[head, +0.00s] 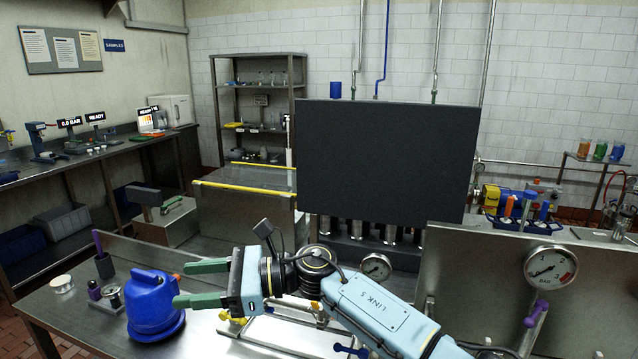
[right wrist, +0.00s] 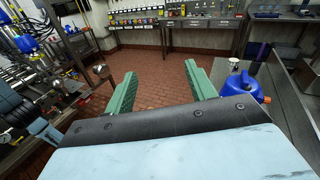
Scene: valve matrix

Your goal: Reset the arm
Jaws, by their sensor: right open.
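My right gripper (head: 190,284) reaches in from the lower right in the head view, with its green fingers pointing left. Its fingers are apart with nothing between them, and it appears above the steel table beside a blue jug (head: 154,306). In the right wrist view the two green fingers (right wrist: 160,88) are spread, with the brick floor seen between them. The blue jug (right wrist: 243,88) is just right of the fingers there. My left gripper is not seen in either view.
A steel table (head: 75,313) carries a purple-handled tool in a dark holder (head: 104,266) and a small tin (head: 62,284). A large dark panel (head: 388,155) stands behind my arm. A steel panel with a gauge (head: 550,267) and purple handle is at right.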

